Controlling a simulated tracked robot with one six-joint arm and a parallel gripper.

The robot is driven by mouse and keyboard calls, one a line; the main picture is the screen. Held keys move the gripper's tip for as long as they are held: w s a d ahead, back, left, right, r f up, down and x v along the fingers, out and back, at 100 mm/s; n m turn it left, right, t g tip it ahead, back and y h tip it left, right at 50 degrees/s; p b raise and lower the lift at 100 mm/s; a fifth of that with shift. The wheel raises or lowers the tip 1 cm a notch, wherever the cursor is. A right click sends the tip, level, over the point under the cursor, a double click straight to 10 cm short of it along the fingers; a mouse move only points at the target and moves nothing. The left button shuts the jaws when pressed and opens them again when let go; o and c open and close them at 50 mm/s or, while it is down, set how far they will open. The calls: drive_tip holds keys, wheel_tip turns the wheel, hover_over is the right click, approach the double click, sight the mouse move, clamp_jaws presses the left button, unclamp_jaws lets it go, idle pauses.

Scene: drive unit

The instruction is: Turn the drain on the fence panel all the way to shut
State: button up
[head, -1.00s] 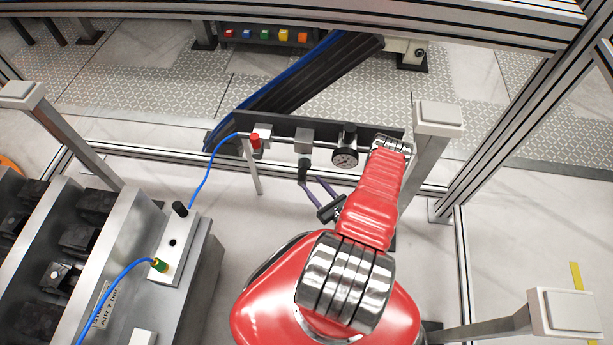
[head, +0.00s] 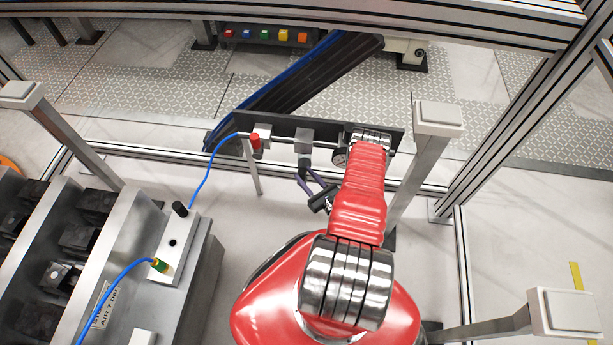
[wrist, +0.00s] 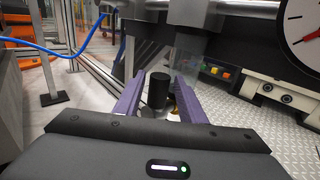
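The drain shows in the wrist view as a short black cylinder (wrist: 159,88) below the grey fittings of the panel. In the head view the grey block (head: 303,136) on the fence panel's dark rail stands above it, and the drain is mostly hidden by my fingers. My gripper (wrist: 157,82) has its two purple fingers apart, one on each side of the black cylinder. A gap shows on the left; I cannot tell if the right finger touches. In the head view my gripper (head: 306,180) is under the grey block.
A pressure gauge (wrist: 302,22) is close at the upper right in the wrist view. A red-capped valve (head: 255,141) with a blue hose (head: 206,166) is to the left on the rail (head: 280,122). A fence post (head: 413,165) stands right of my arm.

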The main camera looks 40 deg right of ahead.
clamp_jaws()
idle(0.4)
